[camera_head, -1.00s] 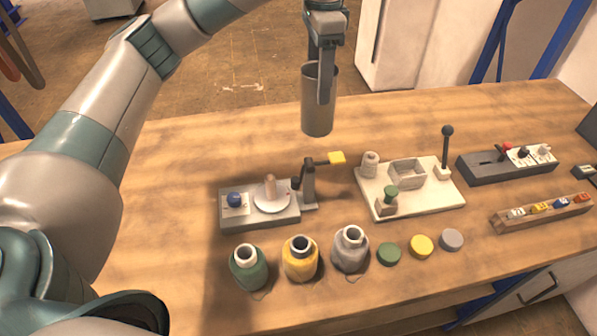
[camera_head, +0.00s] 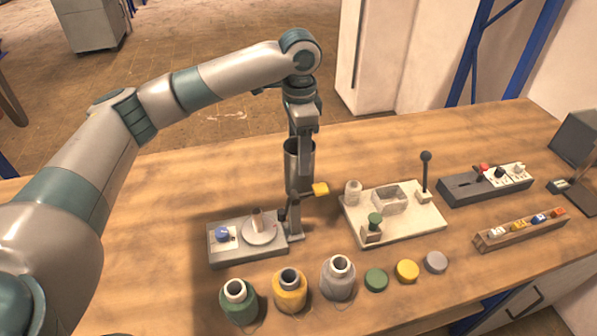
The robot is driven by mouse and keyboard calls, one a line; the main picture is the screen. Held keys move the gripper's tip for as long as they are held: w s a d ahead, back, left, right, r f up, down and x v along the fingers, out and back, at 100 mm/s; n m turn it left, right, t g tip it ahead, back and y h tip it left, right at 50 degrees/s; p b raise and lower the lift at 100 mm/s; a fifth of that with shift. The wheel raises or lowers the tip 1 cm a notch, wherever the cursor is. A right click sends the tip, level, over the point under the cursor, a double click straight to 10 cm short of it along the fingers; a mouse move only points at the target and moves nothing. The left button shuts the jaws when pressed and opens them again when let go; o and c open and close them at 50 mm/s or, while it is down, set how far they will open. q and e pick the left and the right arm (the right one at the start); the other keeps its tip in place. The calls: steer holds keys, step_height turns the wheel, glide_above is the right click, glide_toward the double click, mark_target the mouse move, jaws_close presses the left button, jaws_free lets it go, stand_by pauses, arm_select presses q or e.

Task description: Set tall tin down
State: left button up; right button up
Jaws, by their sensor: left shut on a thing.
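The tall tin (camera_head: 308,172) is a dark grey metal cylinder, upright, behind the grey device with the yellow-tipped lever. My left gripper (camera_head: 298,155) points down from above and is shut on the tin's wall near its rim, with a finger along the side. The tin's lower end is close to the tabletop (camera_head: 180,200), behind the device's post. I cannot tell whether its base touches the wood. My right gripper is not in view.
The grey device (camera_head: 255,250) with a blue knob and post stands just in front of the tin. A cream board (camera_head: 410,225) with fixtures lies to its right. Bare wood lies left and behind.

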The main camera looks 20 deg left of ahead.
mark_target(292, 179)
arm_select(q)
steer(key=shift+f+p, duration=0.3)
steer(key=shift+f, duration=1.6)
steer(key=shift+c, duration=0.2)
steer(key=shift+f+p, duration=0.5)
steer(key=shift+f, duration=1.45)
steer(key=o, duration=1.4)
steer(key=shift+f, duration=0.1)
steer(key=shift+o, duration=0.2)
